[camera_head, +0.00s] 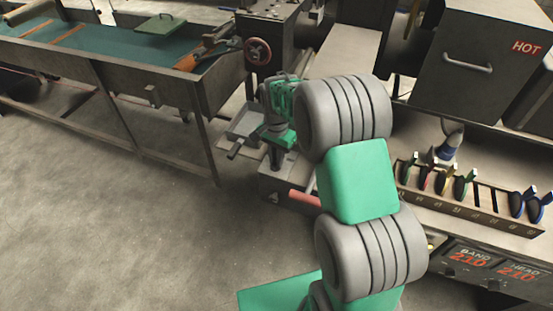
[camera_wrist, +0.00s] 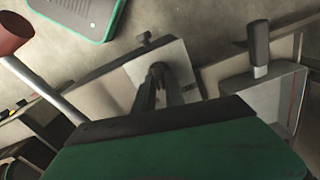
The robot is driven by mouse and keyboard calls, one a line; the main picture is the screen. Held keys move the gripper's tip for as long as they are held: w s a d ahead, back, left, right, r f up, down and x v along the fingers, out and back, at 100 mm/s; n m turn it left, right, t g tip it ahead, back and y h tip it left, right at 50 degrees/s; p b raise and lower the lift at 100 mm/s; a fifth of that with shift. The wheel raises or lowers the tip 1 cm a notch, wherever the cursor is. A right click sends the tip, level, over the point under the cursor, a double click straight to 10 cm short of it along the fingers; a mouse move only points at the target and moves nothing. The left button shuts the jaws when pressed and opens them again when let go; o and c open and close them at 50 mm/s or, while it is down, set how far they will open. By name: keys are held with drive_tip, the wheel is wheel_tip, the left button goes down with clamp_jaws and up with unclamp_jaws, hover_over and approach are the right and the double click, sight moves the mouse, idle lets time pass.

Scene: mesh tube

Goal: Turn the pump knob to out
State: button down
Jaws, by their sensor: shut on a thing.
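My gripper (camera_wrist: 159,78) is shut on a small dark part, which I take to be the pump knob (camera_wrist: 157,67). The knob sits on a pale square plate (camera_wrist: 181,62) in the wrist view. The fingers hide most of it, so which way it points and any "out" label cannot be read.
A red-brown handle (camera_wrist: 14,33) on a metal rod is at the upper left of the wrist view. A water trough (camera_head: 120,45) is left; a tool rack (camera_head: 470,205) is right. The floor at left is clear.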

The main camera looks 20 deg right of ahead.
drive_tip(key=m+b, duration=0.1)
drive_tip(key=m, duration=0.3)
drive_tip(key=shift+s+m+b, duration=0.1)
drive_tip(key=shift+m+b, duration=0.35)
drive_tip(key=shift+m, duration=1.35)
drive_tip(key=c, duration=1.4)
unclamp_jaws()
wheel_tip(320, 180, up, 8)
drive_tip(key=shift+f+b, duration=0.1)
drive_tip(key=shift+b, duration=0.45)
